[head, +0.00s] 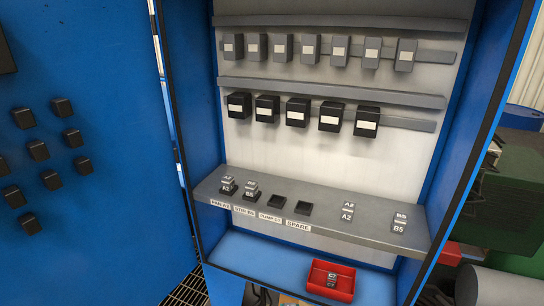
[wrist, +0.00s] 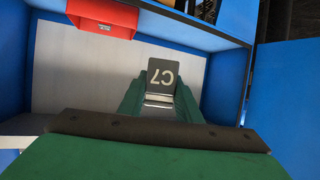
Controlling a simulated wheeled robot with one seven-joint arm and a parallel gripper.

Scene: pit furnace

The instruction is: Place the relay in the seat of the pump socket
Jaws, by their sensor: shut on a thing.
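In the wrist view my gripper (wrist: 160,97) is shut on a dark relay (wrist: 161,74), its C7 label appearing upside down between the green fingers. My gripper does not clearly show in the head view. The pump socket (head: 274,201) is the third dark socket from the left on the grey shelf, behind a PUMP label, and its seat looks empty. In the head view a relay marked C7 (head: 331,280) shows in the red tray (head: 346,293); I cannot tell whether it is the one in my gripper.
Relays fill the two left sockets (head: 227,186). The spare socket (head: 303,208) looks empty. Relays marked A2 (head: 347,212) and B5 (head: 400,222) are on the shelf's right part. Rows of modules hang above. Blue cabinet walls bound both sides. The red tray (wrist: 102,17) shows upper left in the wrist view.

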